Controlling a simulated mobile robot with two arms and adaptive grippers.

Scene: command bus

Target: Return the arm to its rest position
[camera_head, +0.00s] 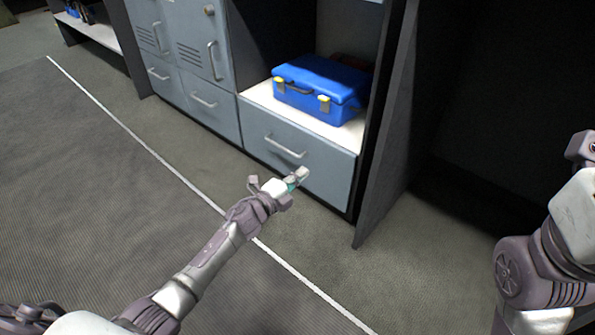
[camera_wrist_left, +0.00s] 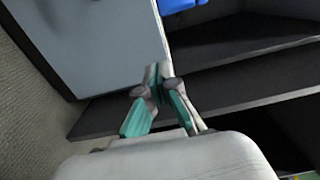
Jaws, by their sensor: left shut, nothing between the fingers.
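My left arm reaches forward from the bottom left in the head view. Its gripper (camera_head: 298,178) is shut and empty, in front of the grey drawer below the blue toolbox. In the left wrist view the fingertips of the left gripper (camera_wrist_left: 157,72) meet with nothing between them. I cannot tell the exact gap between the gripper and the drawer front. My right arm is partly in the head view at the right edge, bent upward; its fingers do not show.
A blue toolbox (camera_head: 320,88) with yellow latches sits on a white shelf above the closed drawer (camera_head: 297,155). Grey lockers (camera_head: 180,50) stand to its left. A dark upright panel (camera_head: 388,130) borders the shelf on the right. The floor (camera_head: 110,190) in front is clear.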

